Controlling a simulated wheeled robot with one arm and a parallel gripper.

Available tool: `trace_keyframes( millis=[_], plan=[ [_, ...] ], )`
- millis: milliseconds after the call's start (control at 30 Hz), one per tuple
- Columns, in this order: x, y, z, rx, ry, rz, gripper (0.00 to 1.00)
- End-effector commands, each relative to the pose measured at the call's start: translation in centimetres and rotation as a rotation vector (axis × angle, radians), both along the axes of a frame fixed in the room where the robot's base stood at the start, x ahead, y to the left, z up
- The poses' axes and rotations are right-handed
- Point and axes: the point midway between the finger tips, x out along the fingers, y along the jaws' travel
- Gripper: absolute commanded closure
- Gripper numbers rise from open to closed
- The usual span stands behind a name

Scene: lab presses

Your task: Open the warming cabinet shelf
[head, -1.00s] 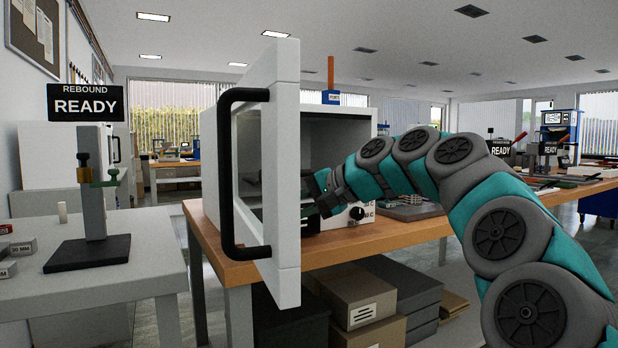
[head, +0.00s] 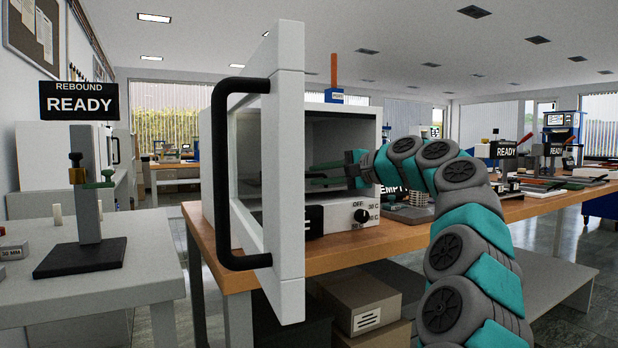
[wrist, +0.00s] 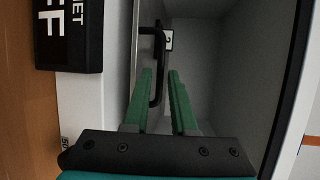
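The warming cabinet (head: 341,218) is a pale box on a wooden bench. Its door (head: 290,150) stands open toward me on the left, with a long black handle (head: 222,175). My gripper (head: 312,174) is at the cabinet's open front, with its green fingers pointing inside. In the wrist view, my gripper (wrist: 161,70) is open, its two fingers apart. A black shelf handle (wrist: 159,60) inside the cabinet appears in line with the gap between them; contact cannot be told. The door hides part of the interior.
A black status box (wrist: 69,35) and a dial (head: 361,216) are on the cabinet's front below the opening. A grey table (head: 120,285) with a rebound stand (head: 88,215) is on the left. Boxes (head: 362,300) lie under the bench. Other equipment stands along the bench to the right.

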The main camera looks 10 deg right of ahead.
Motion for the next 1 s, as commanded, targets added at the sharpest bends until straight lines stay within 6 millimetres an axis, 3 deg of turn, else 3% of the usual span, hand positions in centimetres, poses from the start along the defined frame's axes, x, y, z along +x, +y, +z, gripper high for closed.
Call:
trace_keyframes(
  millis=[233, 600, 833, 1000],
  plan=[
    [2.2, 1.9, -0.6, -0.001, 0.003, 0.001, 0.75],
    [2.6, 2.3, -0.7, 0.0, 0.001, 0.001, 0.75],
    [2.6, 2.3, -0.7, -0.001, 0.002, 0.001, 1.0],
    [2.6, 2.3, -0.7, -0.001, 0.002, 0.001, 1.0]
  ],
)
